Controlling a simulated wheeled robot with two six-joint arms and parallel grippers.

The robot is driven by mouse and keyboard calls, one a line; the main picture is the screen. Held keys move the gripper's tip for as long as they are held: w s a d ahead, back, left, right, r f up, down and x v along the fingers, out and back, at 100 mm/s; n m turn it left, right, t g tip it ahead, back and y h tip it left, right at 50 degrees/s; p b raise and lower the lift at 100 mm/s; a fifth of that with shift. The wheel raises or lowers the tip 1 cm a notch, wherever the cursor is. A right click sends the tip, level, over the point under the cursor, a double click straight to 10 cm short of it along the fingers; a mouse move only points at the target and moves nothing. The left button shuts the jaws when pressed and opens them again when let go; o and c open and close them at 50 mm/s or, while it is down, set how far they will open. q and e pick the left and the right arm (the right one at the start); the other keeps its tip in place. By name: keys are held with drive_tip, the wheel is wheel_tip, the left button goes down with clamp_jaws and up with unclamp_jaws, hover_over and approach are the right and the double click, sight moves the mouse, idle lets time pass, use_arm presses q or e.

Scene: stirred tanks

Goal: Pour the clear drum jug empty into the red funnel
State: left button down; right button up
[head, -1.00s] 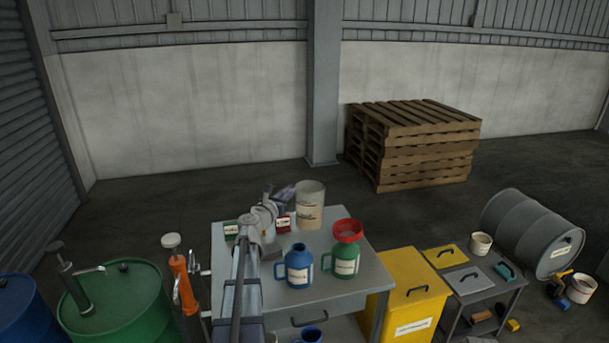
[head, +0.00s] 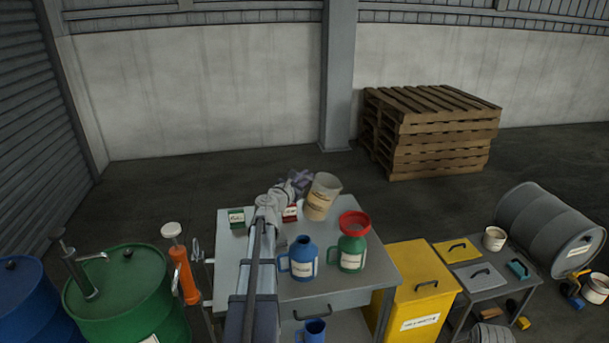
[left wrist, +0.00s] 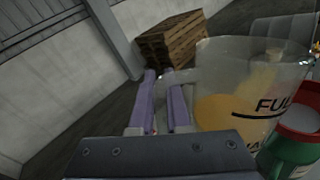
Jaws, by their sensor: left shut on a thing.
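The clear drum jug (head: 322,198) is at the back of the grey table, leaning a little to the right. In the left wrist view the clear drum jug (left wrist: 235,95) shows yellowish liquid inside and a black fill mark. My left gripper (head: 300,180) is shut on its handle, with the purple fingers (left wrist: 160,80) around it. The red funnel (head: 354,222) sits in the mouth of the green jug (head: 350,252), in front and to the right of the clear jug. The funnel (left wrist: 298,122) also shows at the right edge of the wrist view. My right gripper is out of view.
A blue jug (head: 302,260) stands left of the green one. A yellow bin (head: 418,290) stands at right, drums and an orange pump (head: 184,270) at left.

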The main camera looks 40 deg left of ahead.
sight(318, 179)
use_arm(q)
drive_tip(key=shift+w+d+m+g+y+p, duration=0.2)
drive_tip(key=shift+w+d+m+p, duration=0.1)
drive_tip(key=shift+d+m, duration=0.55)
drive_tip(key=shift+w+d+m+g+y+p, duration=0.15)
drive_tip(key=shift+d+m+p, duration=0.3)
drive_tip(key=shift+m, duration=0.55)
drive_tip(key=shift+w+d+m+g+y+p, duration=0.1)
drive_tip(key=shift+w+d+m+g+p, duration=0.15)
drive_tip(key=shift+d+m, duration=0.6)
drive_tip(key=shift+w+d+r+m+g+y+p, duration=0.15)
drive_tip(key=shift+w+d+r+m+p, duration=0.15)
drive_tip(key=shift+d+r+m+p, duration=0.3)
drive_tip(key=shift+w+d+r+m+g+y+p, duration=0.15)
drive_tip(key=shift+w+d+r+m+p, duration=0.2)
drive_tip(key=shift+d+m+p, duration=0.4)
drive_tip(key=shift+w+d+r+m+y+p, duration=0.15)
drive_tip(key=shift+w+d+r+m+p, duration=0.1)
drive_tip(key=shift+d+r+m+p, duration=0.45)
drive_tip(key=w+d+r+m+y+p, duration=0.1)
drive_tip(key=w+d+r+m+p, duration=0.1)
drive_tip(key=d+m, duration=0.3)
drive_tip(key=shift+w+d+r+g+y, duration=0.15)
drive_tip(key=shift+d+g+y, duration=0.15)
drive_tip(key=shift+d, duration=0.75)
idle(1.6)
